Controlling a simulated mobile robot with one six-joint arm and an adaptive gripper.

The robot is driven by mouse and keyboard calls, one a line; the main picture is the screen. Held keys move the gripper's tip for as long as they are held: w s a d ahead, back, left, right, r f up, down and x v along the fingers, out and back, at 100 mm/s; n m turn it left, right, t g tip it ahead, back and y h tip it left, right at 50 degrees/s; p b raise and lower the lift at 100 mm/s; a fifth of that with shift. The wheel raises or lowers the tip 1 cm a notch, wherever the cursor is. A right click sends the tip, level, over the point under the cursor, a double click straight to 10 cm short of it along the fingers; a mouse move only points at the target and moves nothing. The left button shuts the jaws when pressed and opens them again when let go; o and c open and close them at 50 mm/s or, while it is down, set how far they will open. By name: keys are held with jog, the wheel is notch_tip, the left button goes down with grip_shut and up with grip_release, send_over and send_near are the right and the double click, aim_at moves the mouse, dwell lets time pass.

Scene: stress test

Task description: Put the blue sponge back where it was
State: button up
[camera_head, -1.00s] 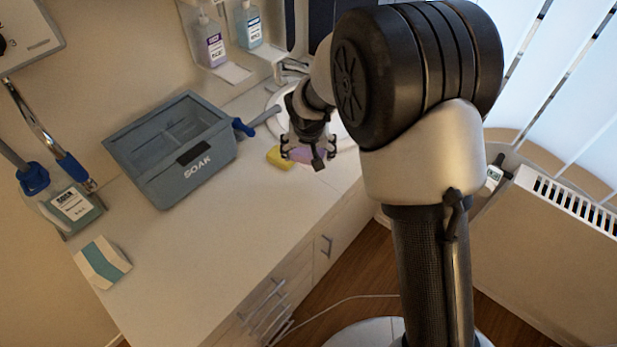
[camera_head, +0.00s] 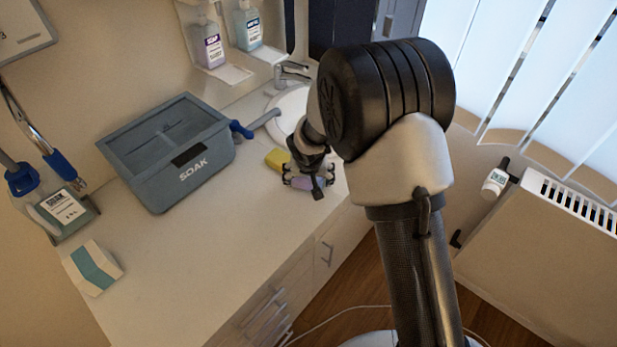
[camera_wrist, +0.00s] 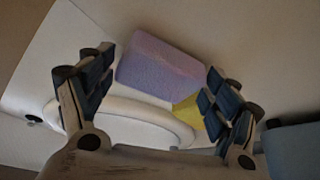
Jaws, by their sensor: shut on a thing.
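A lavender-blue sponge (camera_head: 301,183) is between the fingertips of my gripper (camera_head: 308,181), at the counter's front side near the sink. It also fills the space between the fingers in the wrist view (camera_wrist: 160,68). My gripper is shut on it. I cannot tell whether the sponge touches the counter. No plainly blue sponge shows. A yellow sponge (camera_head: 277,159) lies just behind and left of the gripper, and part of it shows behind the lavender one in the wrist view (camera_wrist: 188,115).
The round white sink (camera_head: 287,106) is behind the gripper. A grey SOAK tub (camera_head: 193,175) stands left, with a blue-handled brush (camera_head: 242,130) beside it. Pump bottles (camera_head: 208,45) stand behind. A white-and-teal box (camera_head: 93,267) is at front left. The middle counter is clear.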

jog(key=shift+f, duration=0.15)
jog(key=o, duration=1.1)
jog(key=shift+c, duration=0.2)
jog(key=shift+r, duration=0.5)
jog(key=s+d+r+p, duration=0.2)
jog(key=s+d+r, duration=0.15)
jog(key=r, duration=0.65)
jog(key=s+d+r+p, duration=0.1)
jog(key=s+d+r, duration=0.3)
jog(key=r, duration=0.6)
jog(key=s+d+r, duration=0.3)
jog(key=s, duration=0.5)
jog(key=s+d+r, duration=0.2)
jog(key=s+d, duration=0.1)
jog(key=s, duration=0.6)
jog(key=s+d+r, duration=0.3)
jog(key=s, duration=0.5)
jog(key=shift+s+d+r+m, duration=0.15)
jog(key=shift+s+r+m, duration=0.15)
jog(key=shift+s, duration=0.1)
